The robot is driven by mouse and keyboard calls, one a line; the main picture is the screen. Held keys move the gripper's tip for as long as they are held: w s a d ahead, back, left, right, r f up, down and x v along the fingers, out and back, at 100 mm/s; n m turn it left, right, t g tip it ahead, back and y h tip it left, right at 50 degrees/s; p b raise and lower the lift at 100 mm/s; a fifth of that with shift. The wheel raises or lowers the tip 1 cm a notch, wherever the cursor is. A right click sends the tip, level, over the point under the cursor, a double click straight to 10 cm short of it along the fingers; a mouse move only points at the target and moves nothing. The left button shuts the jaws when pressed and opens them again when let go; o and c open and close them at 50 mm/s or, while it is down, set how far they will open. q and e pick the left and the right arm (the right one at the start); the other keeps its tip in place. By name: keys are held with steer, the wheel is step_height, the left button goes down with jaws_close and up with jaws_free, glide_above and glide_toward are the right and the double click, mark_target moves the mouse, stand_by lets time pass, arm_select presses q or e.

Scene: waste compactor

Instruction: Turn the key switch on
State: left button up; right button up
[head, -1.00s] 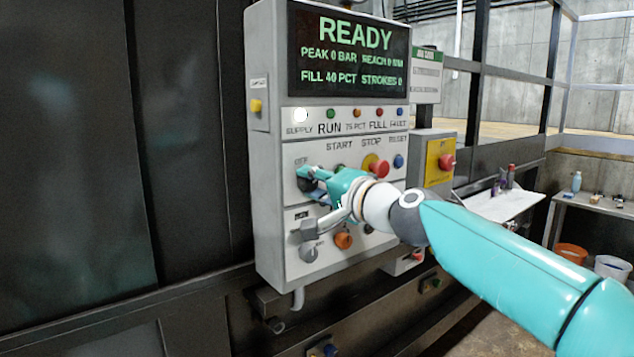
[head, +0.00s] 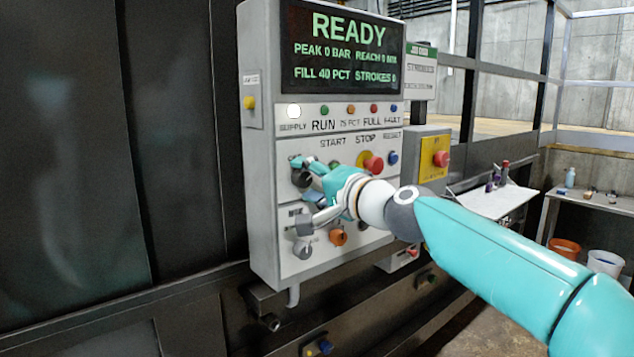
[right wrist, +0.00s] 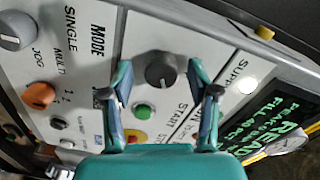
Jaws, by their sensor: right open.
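The dark round key switch (head: 301,178) sits at the left of the grey control panel, below the display. In the right wrist view its dark knob (right wrist: 161,70) shows between the fingertips. My right gripper (head: 305,164) is in front of the panel at this switch. In the right wrist view the right gripper (right wrist: 159,82) is open, one teal finger on each side of the knob, with visible gaps. I cannot tell how deep the fingertips reach. My left gripper is in neither view.
The display (head: 345,47) reads READY, and the white supply lamp (head: 293,111) is lit. Near the switch are the green start button (right wrist: 144,111), red stop button (head: 373,165), orange knob (head: 338,237) and grey mode knob (head: 303,250). A yellow box with a red button (head: 440,158) stands right.

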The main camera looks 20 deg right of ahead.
steer(key=v, duration=1.2)
